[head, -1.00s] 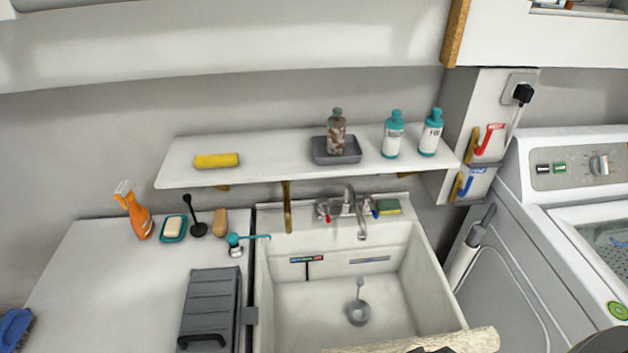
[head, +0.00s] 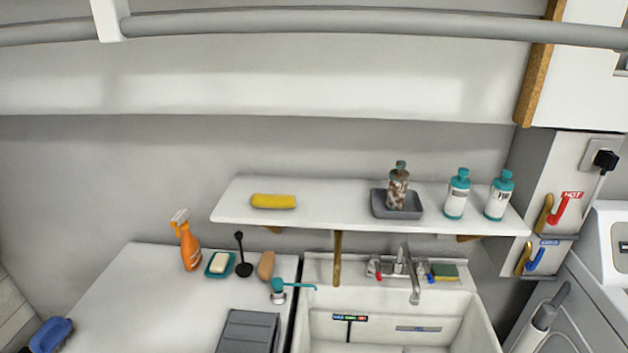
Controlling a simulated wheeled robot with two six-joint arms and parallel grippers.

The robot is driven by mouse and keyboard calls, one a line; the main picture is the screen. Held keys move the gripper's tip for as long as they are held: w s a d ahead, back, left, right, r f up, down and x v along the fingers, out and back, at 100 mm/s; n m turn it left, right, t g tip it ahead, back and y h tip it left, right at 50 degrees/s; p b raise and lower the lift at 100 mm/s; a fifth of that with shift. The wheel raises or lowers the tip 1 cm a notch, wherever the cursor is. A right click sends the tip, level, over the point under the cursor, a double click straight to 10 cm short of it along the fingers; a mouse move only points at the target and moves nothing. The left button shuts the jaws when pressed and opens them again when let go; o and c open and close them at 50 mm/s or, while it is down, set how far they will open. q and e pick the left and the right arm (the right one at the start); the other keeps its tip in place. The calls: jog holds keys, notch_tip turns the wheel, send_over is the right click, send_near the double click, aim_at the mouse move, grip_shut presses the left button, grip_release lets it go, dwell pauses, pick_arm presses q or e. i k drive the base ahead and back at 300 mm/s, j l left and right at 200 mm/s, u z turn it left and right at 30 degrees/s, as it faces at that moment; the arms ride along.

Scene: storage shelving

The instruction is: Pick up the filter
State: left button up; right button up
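I cannot pick out a filter for certain in the current head view. The sink (head: 331,298) is cut off by the bottom edge, so most of its basin floor is hidden. A round grey strainer-like piece with a thin handle lay in that basin in the earlier head view; it is out of view now. Neither of my grippers is in view.
A white shelf (head: 330,217) above the sink holds a yellow roll (head: 273,201), a grey tray (head: 408,208) with a bottle (head: 398,187), and two teal-capped bottles. On the left counter (head: 130,300) stand an orange spray bottle (head: 189,247) and a soap dish (head: 209,270).

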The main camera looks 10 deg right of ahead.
aim_at(501, 190)
jog(key=z, duration=1.35)
